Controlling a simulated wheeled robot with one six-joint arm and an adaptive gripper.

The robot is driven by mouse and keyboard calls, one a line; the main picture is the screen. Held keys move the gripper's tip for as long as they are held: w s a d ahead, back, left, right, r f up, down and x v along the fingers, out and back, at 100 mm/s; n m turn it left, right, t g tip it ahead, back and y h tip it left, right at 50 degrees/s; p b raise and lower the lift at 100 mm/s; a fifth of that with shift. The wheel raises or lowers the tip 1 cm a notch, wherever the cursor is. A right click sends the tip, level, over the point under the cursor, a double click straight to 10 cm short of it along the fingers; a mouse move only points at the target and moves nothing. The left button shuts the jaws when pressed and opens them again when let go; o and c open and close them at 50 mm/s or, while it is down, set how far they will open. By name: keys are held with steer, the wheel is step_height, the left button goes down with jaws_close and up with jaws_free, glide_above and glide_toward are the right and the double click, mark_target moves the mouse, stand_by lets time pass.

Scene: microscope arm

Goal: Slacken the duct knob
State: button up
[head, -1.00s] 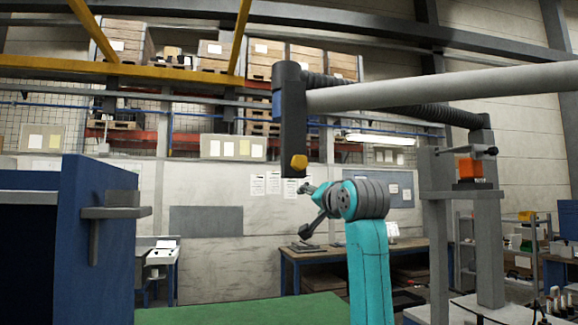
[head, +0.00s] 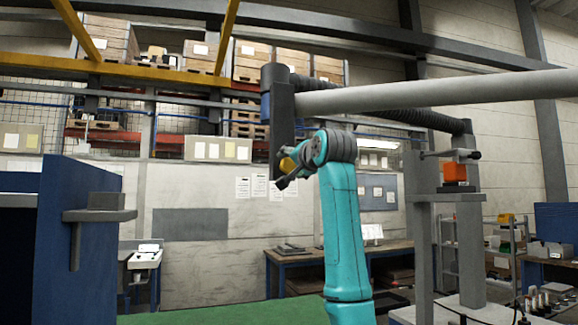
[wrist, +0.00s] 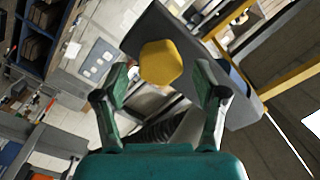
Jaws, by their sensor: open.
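The duct knob is a yellow faceted knob (wrist: 161,63) on the dark grey upright arm piece (wrist: 200,45) of the duct. In the wrist view it shows just beyond and between the two open fingers of my gripper (wrist: 160,90). The fingers stand on either side with space between them and the knob; I cannot tell the exact depth. In the head view the knob (head: 288,164) is partly hidden by my gripper (head: 290,172), which is raised to it at the lower part of the dark upright piece (head: 281,115).
A pale horizontal duct tube (head: 430,92) with a ribbed dark hose behind it runs right from the upright piece. An orange block (head: 455,172) sits on a grey stand at right. A blue panel (head: 80,240) stands at left, with a green surface (head: 220,312) between.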

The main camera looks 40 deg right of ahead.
steer(key=shift+x, duration=1.35)
